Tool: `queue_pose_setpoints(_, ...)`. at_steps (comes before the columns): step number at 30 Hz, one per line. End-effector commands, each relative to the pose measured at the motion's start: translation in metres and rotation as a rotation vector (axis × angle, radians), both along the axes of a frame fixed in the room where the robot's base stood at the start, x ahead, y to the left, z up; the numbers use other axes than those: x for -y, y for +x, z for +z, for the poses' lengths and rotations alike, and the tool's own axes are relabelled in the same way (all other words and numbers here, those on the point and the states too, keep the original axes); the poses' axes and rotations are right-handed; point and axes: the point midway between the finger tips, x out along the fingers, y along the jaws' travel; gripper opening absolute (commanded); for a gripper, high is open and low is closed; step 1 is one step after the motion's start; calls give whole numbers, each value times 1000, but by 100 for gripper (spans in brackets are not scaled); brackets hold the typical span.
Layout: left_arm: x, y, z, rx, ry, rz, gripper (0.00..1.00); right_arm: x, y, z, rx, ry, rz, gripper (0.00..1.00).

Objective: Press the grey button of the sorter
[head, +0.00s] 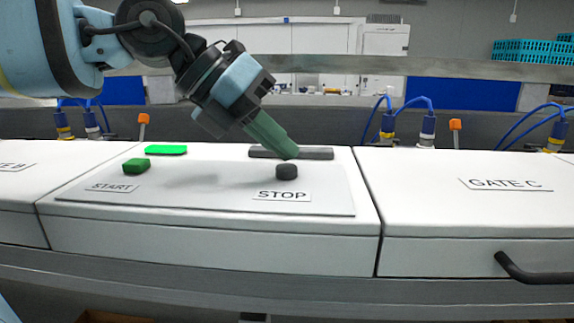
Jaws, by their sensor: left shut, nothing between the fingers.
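The dark grey round button (287,172) stands on the sorter's white control panel (220,200), just above the label STOP. My left gripper (290,154) comes in from the upper left with its green fingers shut and empty. Its fingertips are just above and behind the grey button in the picture; I cannot tell whether they touch it. A green button (136,165) sits at the left of the panel above the label START. My right gripper is not in view.
A lit green bar (166,150) and a dark grey bar (318,154) lie behind the buttons. The GATE C cover (470,190) with a black handle (537,272) is to the right. Blue hoses and a grey rail (450,67) are behind.

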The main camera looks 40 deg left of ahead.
Motion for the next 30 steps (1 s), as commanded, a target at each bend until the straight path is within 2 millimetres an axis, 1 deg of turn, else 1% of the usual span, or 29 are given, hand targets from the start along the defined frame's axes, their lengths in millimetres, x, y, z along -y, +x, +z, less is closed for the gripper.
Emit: queue_pose_setpoints(30,0,0,-10,-2,1,0,0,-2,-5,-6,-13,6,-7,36)
